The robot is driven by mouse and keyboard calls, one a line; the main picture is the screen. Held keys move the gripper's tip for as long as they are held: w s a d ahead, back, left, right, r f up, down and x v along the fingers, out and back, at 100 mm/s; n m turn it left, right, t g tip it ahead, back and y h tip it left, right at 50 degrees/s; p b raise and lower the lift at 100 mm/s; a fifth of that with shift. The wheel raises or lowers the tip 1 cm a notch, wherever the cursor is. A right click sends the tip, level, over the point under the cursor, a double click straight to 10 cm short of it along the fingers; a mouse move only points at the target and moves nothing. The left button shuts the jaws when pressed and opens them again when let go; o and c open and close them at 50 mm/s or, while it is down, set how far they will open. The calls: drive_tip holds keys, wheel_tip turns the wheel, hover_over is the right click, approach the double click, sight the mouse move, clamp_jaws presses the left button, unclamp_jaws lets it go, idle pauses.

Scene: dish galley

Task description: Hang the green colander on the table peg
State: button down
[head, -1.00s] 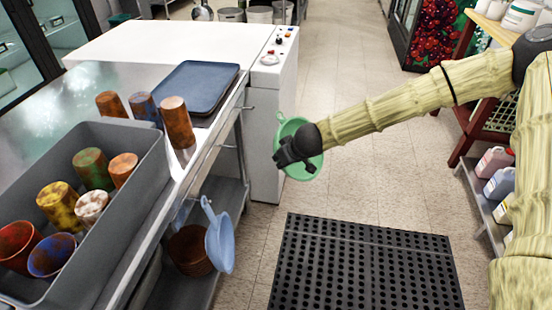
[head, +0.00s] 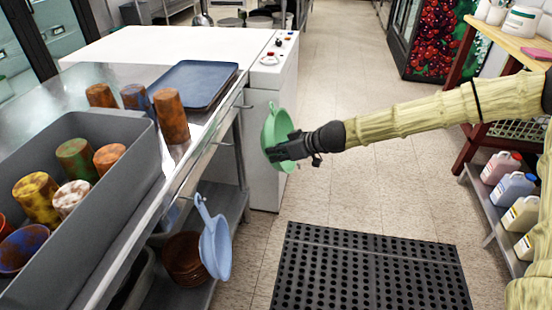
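The green colander (head: 273,128) is a pale green bowl held out over the floor, to the right of the steel table (head: 228,128). My gripper (head: 283,152) is in front of it and appears shut on it; the fingertips are dark and partly merge with the colander. The colander is turned nearly on edge and is apart from the table. A blue colander (head: 215,245) hangs by its handle at the table's side edge. I cannot make out a free peg on the table edge.
A grey bin (head: 140,190) of several cups and a blue tray (head: 196,84) are on the table. A white machine (head: 266,165) stands behind the colander. Brown bowls (head: 184,258) sit on the lower shelf. A black mat (head: 370,268) lies on the floor; a shelf with jugs (head: 510,190) is at right.

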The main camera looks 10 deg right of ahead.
drive_tip(key=shift+w+f+n+g+y+b, duration=0.15)
drive_tip(key=shift+n+g+y+b, duration=0.4)
drive_tip(key=shift+y+b, duration=0.55)
drive_tip(key=shift+d+r+n+g+b, duration=0.1)
drive_tip(key=shift+r+n+g+b, duration=0.15)
drive_tip(key=shift+n+b, duration=0.15)
drive_tip(key=shift+a, duration=0.2)
drive_tip(key=w+a+f, duration=0.1)
drive_tip(key=w+a, duration=0.1)
drive_tip(key=a, duration=0.6)
drive_tip(key=shift+w+a+b, duration=0.2)
drive_tip(key=shift+w+b, duration=0.1)
drive_tip(key=shift+w, duration=0.05)
drive_tip(key=shift+a+f+b, duration=0.3)
drive_tip(key=shift+b, duration=0.7)
